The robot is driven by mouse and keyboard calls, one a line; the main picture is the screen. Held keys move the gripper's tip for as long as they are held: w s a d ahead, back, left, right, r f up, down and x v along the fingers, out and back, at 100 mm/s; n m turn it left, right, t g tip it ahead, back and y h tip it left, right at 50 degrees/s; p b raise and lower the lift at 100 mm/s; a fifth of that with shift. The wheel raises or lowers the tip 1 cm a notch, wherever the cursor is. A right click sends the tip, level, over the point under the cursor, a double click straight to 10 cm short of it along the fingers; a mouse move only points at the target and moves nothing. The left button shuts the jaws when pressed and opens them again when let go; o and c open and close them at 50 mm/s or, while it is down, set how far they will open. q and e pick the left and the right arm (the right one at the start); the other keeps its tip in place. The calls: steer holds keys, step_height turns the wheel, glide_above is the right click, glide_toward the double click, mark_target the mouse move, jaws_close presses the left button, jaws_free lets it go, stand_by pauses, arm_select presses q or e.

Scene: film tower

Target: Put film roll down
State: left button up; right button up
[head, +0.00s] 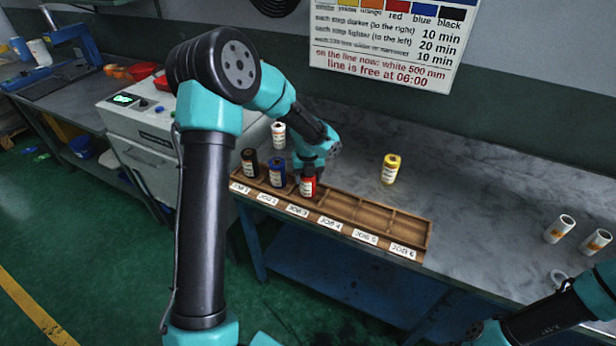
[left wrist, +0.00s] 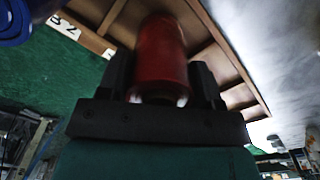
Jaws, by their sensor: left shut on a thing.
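A red film roll (head: 308,187) is upright at the JOB 3 compartment of the wooden rack (head: 426,238). My left gripper (head: 310,172) is above it, shut on it. In the left wrist view the red roll (left wrist: 160,60) stands between the two dark fingers of my left gripper (left wrist: 165,80). Whether its base touches the rack floor cannot be told. A black roll (head: 249,163) stands in the JOB 1 compartment and a blue roll (head: 277,172) in JOB 2. The JOB 4, 5 and 6 compartments look empty. My right arm shows at the lower right, its fingertips not visible.
A yellow roll (head: 390,168) stands on the grey bench (head: 480,200) behind the rack. A white roll (head: 279,135) stands behind the left end. White rolls (head: 559,229) and a white ring (head: 559,277) are at the right. A wall sign (head: 385,40) hangs behind.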

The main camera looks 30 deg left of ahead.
arm_select(q)
steer(key=shift+f, duration=0.15)
steer(key=o, duration=1)
step_height(320, 180, up, 12)
steer(key=shift+r, duration=0.15)
stand_by(0.8)
